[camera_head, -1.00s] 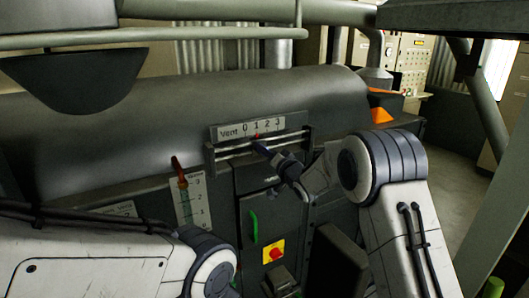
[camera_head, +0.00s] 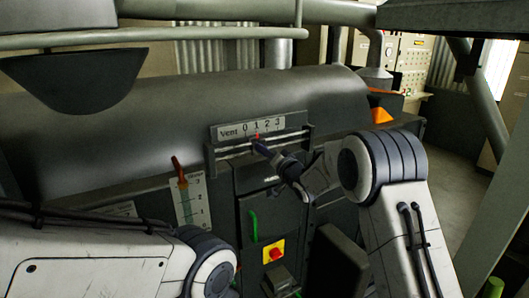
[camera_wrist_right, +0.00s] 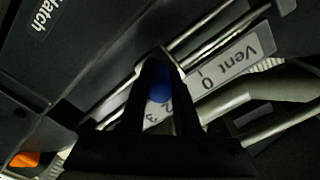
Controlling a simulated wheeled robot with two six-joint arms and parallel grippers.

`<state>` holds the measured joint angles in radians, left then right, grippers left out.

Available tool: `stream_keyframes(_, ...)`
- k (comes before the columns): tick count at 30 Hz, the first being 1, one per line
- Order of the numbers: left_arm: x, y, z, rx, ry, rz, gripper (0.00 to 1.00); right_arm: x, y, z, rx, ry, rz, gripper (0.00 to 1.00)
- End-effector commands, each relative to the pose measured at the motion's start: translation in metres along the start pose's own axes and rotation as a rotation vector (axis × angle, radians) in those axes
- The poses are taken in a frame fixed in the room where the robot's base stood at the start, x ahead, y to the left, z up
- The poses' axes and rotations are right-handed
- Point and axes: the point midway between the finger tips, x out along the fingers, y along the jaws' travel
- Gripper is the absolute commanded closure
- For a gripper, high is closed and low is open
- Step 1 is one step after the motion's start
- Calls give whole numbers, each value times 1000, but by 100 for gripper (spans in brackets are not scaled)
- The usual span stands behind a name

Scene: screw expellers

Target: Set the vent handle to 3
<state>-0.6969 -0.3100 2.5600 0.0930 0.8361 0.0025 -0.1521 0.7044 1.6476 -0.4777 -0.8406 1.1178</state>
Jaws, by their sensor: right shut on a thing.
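The vent scale (camera_head: 252,128) is a pale plate marked Vent 0, 1, 2, 3 above a horizontal slotted rail (camera_head: 232,152) on the machine's front.
A second upright scale (camera_head: 190,200) with an orange-red lever (camera_head: 180,170) stands left of the vent rail. Below are a green handle (camera_head: 252,226) and a red knob on a yellow plate (camera_head: 274,252). A dark hopper (camera_head: 80,78) overhangs at upper left.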

Motion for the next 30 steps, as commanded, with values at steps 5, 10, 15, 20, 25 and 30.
stream_keyframes(5,-4,0,0,0,0,0,50,0,15,-15,0,3,4,100)
stream_keyframes(10,-13,1,-1,2,0,0,50,0,42,-45,0,4,3,100)
stream_keyframes(15,-17,1,-1,3,0,0,50,0,58,-59,0,1,1,100)
stream_keyframes(20,-17,1,-1,3,0,0,50,0,61,-61,2,2,1,100)
stream_keyframes(25,-16,1,-1,3,0,0,50,0,61,-62,2,4,3,65)
stream_keyframes(30,-16,1,-1,3,0,0,50,0,61,-61,1,3,2,38)
